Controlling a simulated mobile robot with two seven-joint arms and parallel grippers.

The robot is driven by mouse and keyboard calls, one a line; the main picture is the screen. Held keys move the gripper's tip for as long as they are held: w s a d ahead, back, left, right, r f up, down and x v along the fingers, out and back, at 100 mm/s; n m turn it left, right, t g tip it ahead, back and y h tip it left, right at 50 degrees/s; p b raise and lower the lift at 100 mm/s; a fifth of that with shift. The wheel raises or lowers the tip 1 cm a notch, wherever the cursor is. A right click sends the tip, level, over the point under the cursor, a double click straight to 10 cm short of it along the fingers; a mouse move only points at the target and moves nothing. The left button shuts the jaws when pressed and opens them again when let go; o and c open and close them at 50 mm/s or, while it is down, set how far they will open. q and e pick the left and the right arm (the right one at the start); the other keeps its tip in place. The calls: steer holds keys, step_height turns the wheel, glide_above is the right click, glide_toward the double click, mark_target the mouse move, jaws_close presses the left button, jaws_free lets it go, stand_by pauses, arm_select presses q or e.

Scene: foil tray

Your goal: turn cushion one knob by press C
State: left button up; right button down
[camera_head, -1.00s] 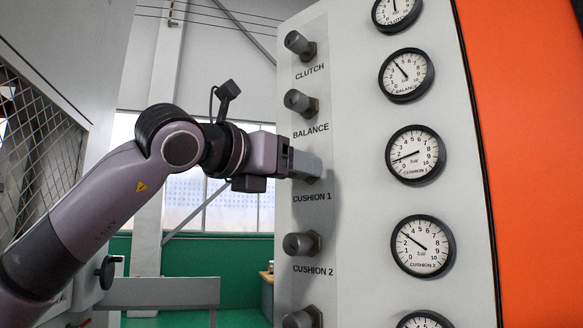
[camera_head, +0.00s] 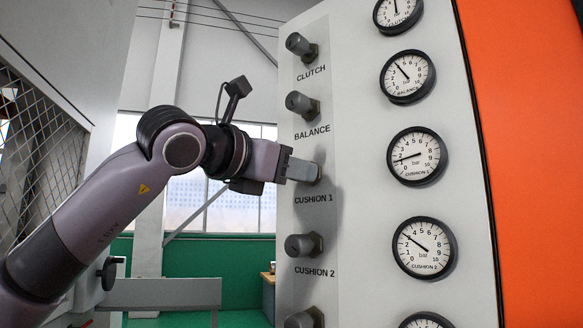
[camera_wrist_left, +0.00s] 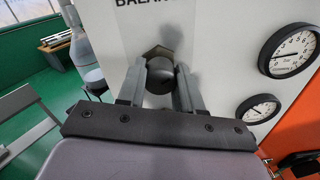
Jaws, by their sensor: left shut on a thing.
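The cushion one knob (camera_wrist_left: 160,80) is a dark grey round knob on a brass-coloured hex base, above the CUSHION 1 label on the panel. My left gripper (camera_head: 303,170) is shut on it, with one finger on each side in the left wrist view. In the head view the fingers hide most of the knob. The CUSHION 1 gauge (camera_head: 417,155) is to the right of the knob, its needle pointing left and slightly down, near 2. My right gripper is not in view.
The balance knob (camera_head: 301,104) and clutch knob (camera_head: 301,46) are above, and the cushion two knob (camera_head: 303,245) is below. Other gauges line the panel's right side. A mesh guard (camera_head: 38,150) stands at the left. Free space lies left of the panel.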

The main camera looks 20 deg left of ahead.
arm_select(q)
steer(key=m, duration=0.3)
steer(key=shift+m, duration=0.4)
steer(key=m+p, duration=0.1)
steer(key=m, duration=0.3)
steer(key=shift+m, duration=0.3)
steer(key=m+p, duration=0.1)
steer(key=m, duration=0.1)
steer(key=shift+m, duration=0.3)
steer(key=shift+m+p, duration=0.35)
steer(key=shift+m, duration=1.75)
steer(key=o, duration=1)
steer(key=shift+o, duration=0.2)
